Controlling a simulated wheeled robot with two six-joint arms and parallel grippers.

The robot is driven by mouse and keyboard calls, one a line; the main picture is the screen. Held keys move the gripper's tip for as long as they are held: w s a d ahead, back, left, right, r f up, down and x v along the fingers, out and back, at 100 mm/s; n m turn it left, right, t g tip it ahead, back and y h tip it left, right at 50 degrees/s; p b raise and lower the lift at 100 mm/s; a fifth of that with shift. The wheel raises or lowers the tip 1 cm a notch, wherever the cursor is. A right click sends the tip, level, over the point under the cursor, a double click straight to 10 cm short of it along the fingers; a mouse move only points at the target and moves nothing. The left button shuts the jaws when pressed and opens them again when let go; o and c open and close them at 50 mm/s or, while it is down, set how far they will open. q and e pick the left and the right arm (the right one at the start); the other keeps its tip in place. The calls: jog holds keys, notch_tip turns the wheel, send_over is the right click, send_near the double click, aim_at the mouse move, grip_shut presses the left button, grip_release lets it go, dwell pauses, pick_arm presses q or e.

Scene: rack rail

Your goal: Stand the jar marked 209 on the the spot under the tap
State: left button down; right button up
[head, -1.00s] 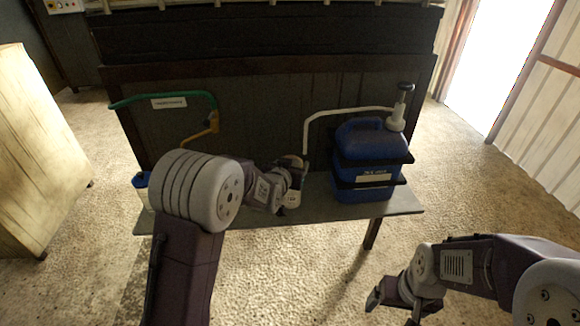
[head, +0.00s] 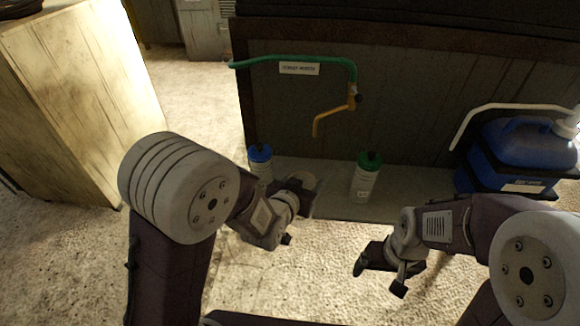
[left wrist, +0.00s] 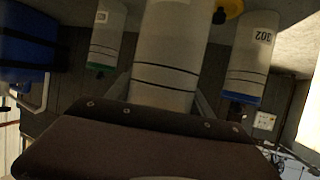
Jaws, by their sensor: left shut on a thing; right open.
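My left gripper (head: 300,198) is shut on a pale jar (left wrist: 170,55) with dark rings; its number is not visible. In the head view the arm mostly hides this jar, at the front of the shelf (head: 325,185). The orange tap (head: 332,116) hangs above and behind, slightly right of it. A blue-lidded jar (head: 260,163) stands left of it and a green-lidded jar (head: 366,180) right. The left wrist view is upside down; the blue-lidded jar (left wrist: 248,55) there seems marked 302. The spot under the tap cannot be made out surely. My right gripper (head: 380,272) is open and empty.
A green pipe (head: 310,58) with a label feeds the tap. A blue jug (head: 515,150) with a white spout pipe stands at the shelf's right end. A wooden cabinet (head: 80,90) is at the left. The floor in front is clear.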

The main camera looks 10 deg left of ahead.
pick_arm(q)
jog(key=shift+s+d+f+b, duration=0.35)
jog(key=shift+s+f, duration=0.05)
jog(key=shift+s, duration=0.05)
jog(key=shift+s+d+m+h, duration=0.1)
jog(key=shift+d+m+h, duration=0.2)
jog(key=w+d+f, duration=0.1)
jog(key=w, duration=1.5)
jog(key=shift+w+f+p, duration=0.3)
pick_arm(e)
jog(key=shift+w+a+f, duration=0.15)
jog(key=shift+a+f, duration=0.15)
pick_arm(q)
jog(key=shift+d+f+b, duration=0.1)
jog(key=shift+f+b, duration=0.45)
jog(key=shift+f, duration=0.05)
pick_arm(e)
jog(key=shift+f, duration=0.5)
pick_arm(q)
jog(key=shift+c, duration=1.5)
grip_release()
